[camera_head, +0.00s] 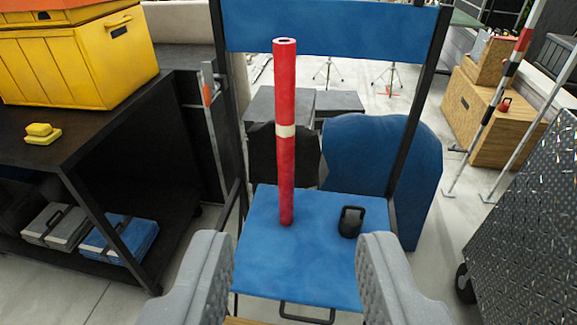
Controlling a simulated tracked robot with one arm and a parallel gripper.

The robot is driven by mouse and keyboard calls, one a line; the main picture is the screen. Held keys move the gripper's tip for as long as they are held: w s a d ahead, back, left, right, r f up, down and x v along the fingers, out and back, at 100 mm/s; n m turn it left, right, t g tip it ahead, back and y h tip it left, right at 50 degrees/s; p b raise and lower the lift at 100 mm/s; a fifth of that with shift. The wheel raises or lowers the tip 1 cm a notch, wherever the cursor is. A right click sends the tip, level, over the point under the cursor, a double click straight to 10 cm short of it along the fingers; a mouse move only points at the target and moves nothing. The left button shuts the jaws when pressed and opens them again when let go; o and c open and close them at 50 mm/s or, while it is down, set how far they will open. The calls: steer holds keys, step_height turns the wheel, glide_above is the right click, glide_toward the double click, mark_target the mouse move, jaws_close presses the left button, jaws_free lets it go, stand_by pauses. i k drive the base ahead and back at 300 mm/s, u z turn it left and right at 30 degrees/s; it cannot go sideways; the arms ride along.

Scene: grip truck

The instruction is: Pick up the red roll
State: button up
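The red roll (284,170) stands upright on a blue platform (262,266). It is a tall thin tube with a pale band near its middle and a hole in its top end. My gripper (296,248) shows at the bottom of the view, with its two grey padded fingers wide apart. It is open and empty. The roll's base lies beyond the fingertips, between them in the picture and a little left of the middle of the gap. No finger appears to touch it.
A small black weight (351,222) with a handle stands on the platform, right of the roll. A blue crossbar (330,27) on dark posts rises behind. A black cart (100,130) with a yellow crate (85,60) is left; a dark patterned case (530,200) is right.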

mark_target(284, 49)
steer(key=k, duration=1.1)
steer(key=u, duration=0.4)
steer(key=i, duration=2.15)
steer(key=z, duration=0.7)
